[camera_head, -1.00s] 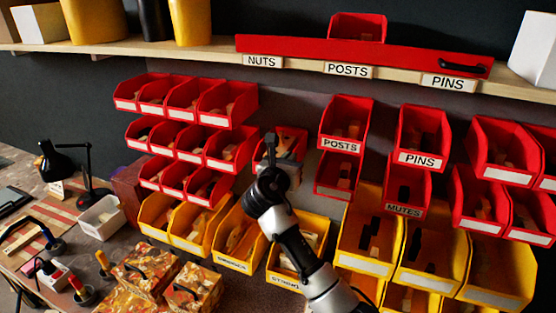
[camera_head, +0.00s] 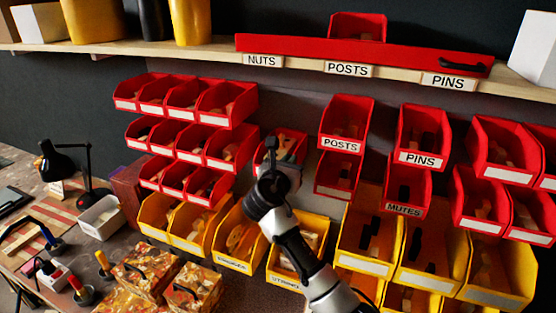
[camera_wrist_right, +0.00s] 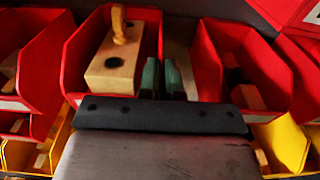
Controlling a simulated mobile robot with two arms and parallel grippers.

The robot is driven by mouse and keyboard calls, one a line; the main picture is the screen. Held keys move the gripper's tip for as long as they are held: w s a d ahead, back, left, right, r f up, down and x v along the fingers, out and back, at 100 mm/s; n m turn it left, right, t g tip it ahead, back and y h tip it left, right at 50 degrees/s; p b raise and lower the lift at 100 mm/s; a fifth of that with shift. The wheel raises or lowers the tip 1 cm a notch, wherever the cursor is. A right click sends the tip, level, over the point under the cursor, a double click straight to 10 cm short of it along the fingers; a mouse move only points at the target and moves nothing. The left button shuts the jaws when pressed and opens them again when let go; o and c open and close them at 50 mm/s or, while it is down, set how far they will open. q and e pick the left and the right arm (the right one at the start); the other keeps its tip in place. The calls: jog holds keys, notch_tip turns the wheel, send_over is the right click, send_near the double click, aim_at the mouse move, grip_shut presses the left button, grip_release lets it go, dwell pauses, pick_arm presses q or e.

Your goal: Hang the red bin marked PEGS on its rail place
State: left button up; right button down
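A red bin (camera_head: 293,134) is in the middle of the head view, between the small red bins on the left and the POSTS bin. Its front is partly hidden by my right gripper (camera_head: 270,148), and I cannot read its label. In the right wrist view the red bin (camera_wrist_right: 78,52) holds a wooden block with a peg-like piece on top. The dark green fingers of my right gripper (camera_wrist_right: 161,80) stand close together at its right wall and seem shut on it. The rail behind is hidden. My left gripper is not in view.
Red bins marked POSTS (camera_head: 341,143) and PINS (camera_head: 419,158) hang to the right. Yellow bins (camera_head: 238,264) sit close below. A wooden shelf (camera_head: 205,49) with a red bar (camera_head: 300,50) runs above. Patterned boxes (camera_head: 193,287) stand on the bench at lower left.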

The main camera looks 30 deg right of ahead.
jog(key=shift+f, duration=0.4)
jog(key=c, duration=1.2)
grip_release()
jog(key=shift+c, duration=0.2)
jog(key=shift+s, duration=0.1)
jog(key=shift+f, duration=0.1)
jog(key=b+v, duration=0.4)
jog(key=v, duration=0.6)
jog(key=shift+s+a, duration=0.25)
jog(key=shift+s, duration=0.05)
